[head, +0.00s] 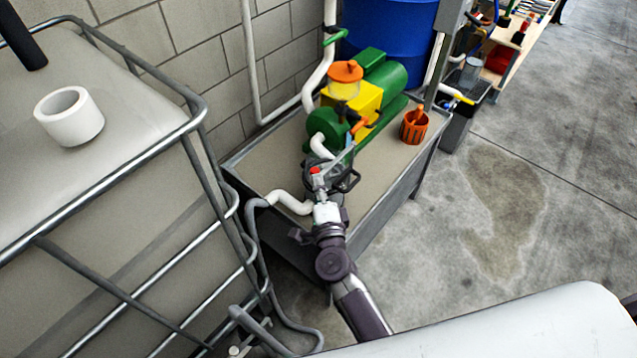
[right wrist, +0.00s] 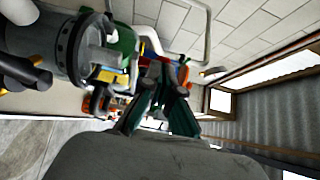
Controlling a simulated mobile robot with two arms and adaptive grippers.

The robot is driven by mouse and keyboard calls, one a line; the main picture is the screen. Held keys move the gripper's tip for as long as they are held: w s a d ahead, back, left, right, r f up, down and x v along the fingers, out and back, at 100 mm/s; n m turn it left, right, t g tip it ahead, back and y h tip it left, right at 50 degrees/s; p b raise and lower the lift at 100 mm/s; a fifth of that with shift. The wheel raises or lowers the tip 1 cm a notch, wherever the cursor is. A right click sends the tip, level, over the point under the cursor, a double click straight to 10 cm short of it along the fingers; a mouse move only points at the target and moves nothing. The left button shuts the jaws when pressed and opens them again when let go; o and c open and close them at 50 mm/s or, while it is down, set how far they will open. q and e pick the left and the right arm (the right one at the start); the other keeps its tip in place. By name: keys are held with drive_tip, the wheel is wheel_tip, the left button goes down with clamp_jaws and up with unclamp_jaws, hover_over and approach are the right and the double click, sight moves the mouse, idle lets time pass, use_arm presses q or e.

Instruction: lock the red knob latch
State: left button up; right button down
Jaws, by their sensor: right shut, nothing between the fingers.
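A small red knob (head: 315,171) shows in the head view beside a dark round housing, in front of the green and yellow pump. My right gripper (head: 346,153) is close to it, with its narrow fingers pointing toward the pump. Whether it touches the knob or the housing cannot be told. In the right wrist view the fingers of my right gripper (right wrist: 162,72) are together and empty. A dark grey cylindrical housing (right wrist: 72,45) lies to their left. I cannot make out the red knob clearly there. My left gripper is not in view.
The pump (head: 385,85) stands on a grey tray-like table (head: 270,155) with an orange cup (head: 414,126). White pipes (head: 290,202) run beside the housing. A caged tank (head: 130,150) fills the left. The concrete floor at right is clear.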

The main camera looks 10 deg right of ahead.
drive_tip(key=shift+w+a+r, duration=0.15)
drive_tip(key=shift+a+r, duration=0.1)
drive_tip(key=s, duration=1.2)
drive_tip(key=shift+s+f, duration=0.15)
drive_tip(key=shift+f, duration=0.1)
drive_tip(key=s+f+n+g+y, duration=0.1)
drive_tip(key=s+f+n+g, duration=0.2)
drive_tip(key=f, duration=0.6)
drive_tip(key=s+f+n+g+y, duration=0.1)
drive_tip(key=s+f+n+g, duration=0.15)
drive_tip(key=f+n, duration=0.45)
drive_tip(key=s+f+n+g+y, duration=0.1)
drive_tip(key=s+f+n+g, duration=0.15)
drive_tip(key=f, duration=0.85)
drive_tip(key=s+d+f+n+g, duration=0.2)
drive_tip(key=s+d+f+g, duration=0.1)
drive_tip(key=s+f, duration=0.3)
drive_tip(key=s+d+f+n+g+h, duration=0.1)
drive_tip(key=s+d+f+n+g, duration=0.2)
drive_tip(key=s, duration=0.8)
drive_tip(key=s+d+f+n+g+h, duration=0.1)
drive_tip(key=s+d+f+n+g, duration=0.2)
drive_tip(key=s+d+f, duration=0.4)
wheel_tip(320, 180, down, 2)
drive_tip(key=shift+s, duration=0.9)
drive_tip(key=shift+d, duration=0.1)
